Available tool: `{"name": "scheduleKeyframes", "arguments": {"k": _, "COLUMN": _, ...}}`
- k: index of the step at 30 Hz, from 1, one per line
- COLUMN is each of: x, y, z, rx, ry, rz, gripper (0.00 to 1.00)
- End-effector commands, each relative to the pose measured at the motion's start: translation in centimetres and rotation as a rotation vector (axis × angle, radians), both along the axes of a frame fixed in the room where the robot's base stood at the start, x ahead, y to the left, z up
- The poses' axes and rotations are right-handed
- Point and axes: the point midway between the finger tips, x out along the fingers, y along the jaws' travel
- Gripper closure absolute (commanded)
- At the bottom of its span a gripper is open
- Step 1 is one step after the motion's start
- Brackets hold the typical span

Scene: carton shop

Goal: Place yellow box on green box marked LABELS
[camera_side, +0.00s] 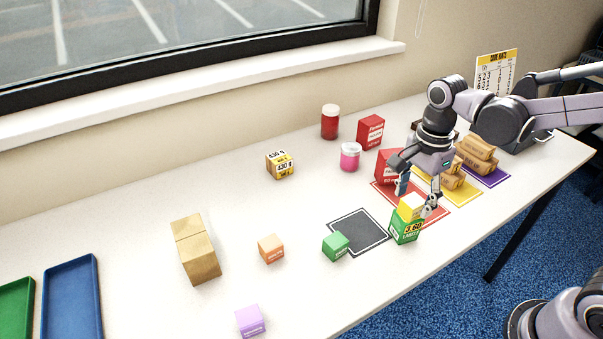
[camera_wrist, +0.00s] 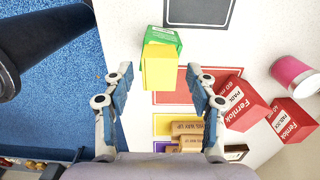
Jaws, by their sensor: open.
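The yellow box (camera_side: 411,204) sits on top of the green box marked LABELS (camera_side: 405,230), which stands upright near the table's front edge. In the wrist view the yellow box (camera_wrist: 159,73) covers most of the green box (camera_wrist: 166,37), whose lettering is unreadable there. My gripper (camera_side: 414,198) is just above and around the yellow box in the side view. In the wrist view my gripper (camera_wrist: 160,76) is open, with a finger on each side of the yellow box and a gap visible on both sides.
A small green box (camera_side: 336,246) stands left of the dark mat (camera_side: 358,231). Red cartons (camera_wrist: 245,105) stand behind my gripper on and beyond the red mat (camera_side: 436,215). Brown boxes (camera_side: 477,150) are to the right. The table's front edge is close.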

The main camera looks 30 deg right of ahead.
Motion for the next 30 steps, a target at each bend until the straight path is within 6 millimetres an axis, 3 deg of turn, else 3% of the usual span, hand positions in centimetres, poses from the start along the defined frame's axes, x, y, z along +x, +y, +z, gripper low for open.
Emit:
{"name": "scheduleKeyframes", "arguments": {"k": 18, "x": 0.0, "y": 0.0, "z": 9.0, "rx": 0.0, "ry": 0.0, "rz": 0.0, "gripper": 0.43}}
{"name": "scheduleKeyframes", "arguments": {"k": 26, "x": -0.1, "y": 0.0, "z": 10.5, "rx": 0.0, "ry": -0.004, "rz": 0.009, "gripper": 0.43}}
{"name": "scheduleKeyframes", "arguments": {"k": 30, "x": -0.6, "y": -0.2, "z": 10.2, "rx": 0.0, "ry": -0.049, "rz": 0.122, "gripper": 0.43}}
